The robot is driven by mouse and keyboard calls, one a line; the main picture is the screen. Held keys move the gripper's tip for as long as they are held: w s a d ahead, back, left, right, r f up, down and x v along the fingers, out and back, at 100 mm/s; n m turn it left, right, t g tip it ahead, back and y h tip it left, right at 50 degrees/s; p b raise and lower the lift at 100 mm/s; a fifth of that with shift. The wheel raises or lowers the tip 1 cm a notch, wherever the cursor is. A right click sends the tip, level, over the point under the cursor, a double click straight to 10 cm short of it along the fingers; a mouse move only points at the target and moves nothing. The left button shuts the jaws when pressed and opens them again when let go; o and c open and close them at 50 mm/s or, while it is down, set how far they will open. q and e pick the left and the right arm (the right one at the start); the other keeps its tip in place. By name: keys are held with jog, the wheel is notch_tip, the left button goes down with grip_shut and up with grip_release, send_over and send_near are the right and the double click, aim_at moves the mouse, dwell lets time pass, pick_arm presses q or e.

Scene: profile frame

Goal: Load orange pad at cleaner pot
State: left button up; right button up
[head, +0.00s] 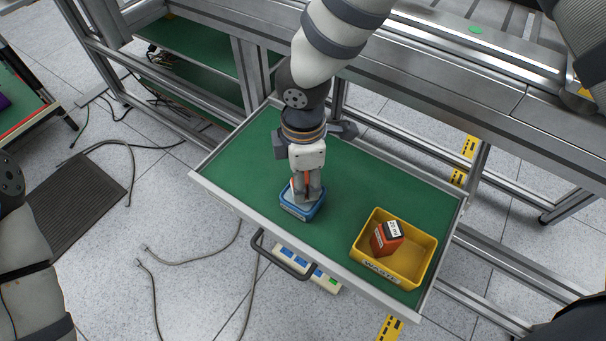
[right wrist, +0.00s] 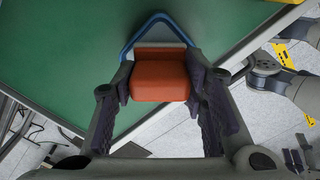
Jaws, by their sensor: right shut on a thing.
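My right gripper (head: 307,190) points down over the green drawer tray. It is shut on an orange pad (right wrist: 160,82), which sits between its dark fingers in the right wrist view. A sliver of orange shows between the fingers in the head view. The blue cleaner pot (head: 299,211) stands on the tray directly under the fingertips. Its blue rim (right wrist: 135,33) shows just beyond the pad in the right wrist view. I cannot tell whether the pad touches the pot's inside.
A yellow waste bin (head: 419,273) holding an orange-red block with a label (head: 387,237) stands at the right of the green tray (head: 235,165). The tray has a raised metal edge and a dark front handle (head: 281,262). Cables lie on the floor.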

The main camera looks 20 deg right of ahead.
pick_arm(q)
jog(key=shift+s+f, duration=0.1)
pick_arm(e)
jog(key=shift+f, duration=0.35)
dwell(1.4)
jog(key=shift+r+p, duration=1.45)
jog(key=shift+r, duration=2.1)
pick_arm(q)
jog(key=shift+t, duration=0.7)
jog(key=w+r, duration=0.3)
jog(key=shift+w+r, duration=0.3)
jog(key=shift+r, duration=0.05)
pick_arm(e)
jog(key=shift+f, duration=0.1)
